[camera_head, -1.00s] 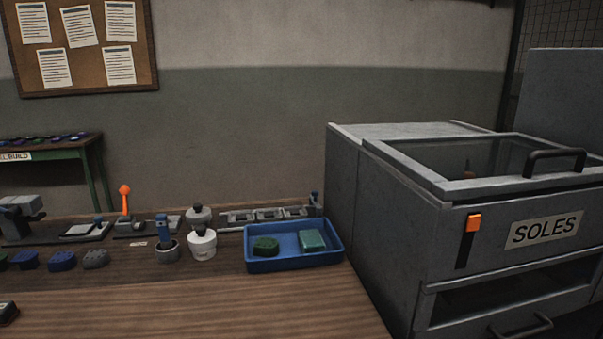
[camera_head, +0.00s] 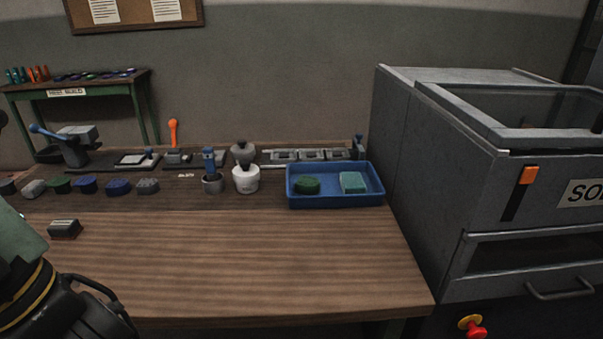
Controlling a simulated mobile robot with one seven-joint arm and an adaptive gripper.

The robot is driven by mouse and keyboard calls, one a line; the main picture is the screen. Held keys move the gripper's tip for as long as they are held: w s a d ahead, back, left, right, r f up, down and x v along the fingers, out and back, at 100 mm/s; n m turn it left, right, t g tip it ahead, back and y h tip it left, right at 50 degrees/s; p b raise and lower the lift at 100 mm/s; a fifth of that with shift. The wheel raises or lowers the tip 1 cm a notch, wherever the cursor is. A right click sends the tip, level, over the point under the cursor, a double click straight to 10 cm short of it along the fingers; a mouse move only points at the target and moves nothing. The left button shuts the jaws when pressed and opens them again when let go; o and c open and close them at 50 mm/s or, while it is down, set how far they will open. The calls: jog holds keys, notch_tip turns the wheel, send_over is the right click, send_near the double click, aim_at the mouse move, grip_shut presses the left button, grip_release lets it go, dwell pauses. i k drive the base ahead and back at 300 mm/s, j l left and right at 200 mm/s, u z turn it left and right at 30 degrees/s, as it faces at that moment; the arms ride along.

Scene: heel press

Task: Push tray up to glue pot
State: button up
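The blue tray (camera_head: 335,201) sits on the right end of the wooden bench. It holds a dark green heel-shaped piece (camera_head: 306,185) on its left side and a lighter green block (camera_head: 353,182) on its right. The glue pot, which I take to be the white pot with a grey knobbed top (camera_head: 246,179), stands just left of the tray with a narrow gap. A grey cup with a blue-handled tool (camera_head: 211,172) stands left of the pot. Part of my arm shows at the lower left; my gripper's fingers are not in view.
The bench front (camera_head: 270,260) is clear. Several coloured heel pieces (camera_head: 87,185) line the left, with a small dark block (camera_head: 65,228) in front. A grey rack (camera_head: 312,155) stands behind the tray. The large grey SOLES cabinet (camera_head: 440,170) bounds the right.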

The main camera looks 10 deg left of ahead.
aim_at(332, 184)
jog(key=u, duration=0.4)
jog(key=l+u, duration=0.15)
jog(key=u, duration=0.25)
jog(key=l+u, duration=0.1)
jog(key=u, duration=0.3)
jog(key=l+u, duration=0.1)
jog(key=u, duration=0.3)
jog(key=k+l, duration=0.1)
jog(key=l, duration=1.1)
jog(key=i+l, duration=0.2)
jog(key=i, duration=0.3)
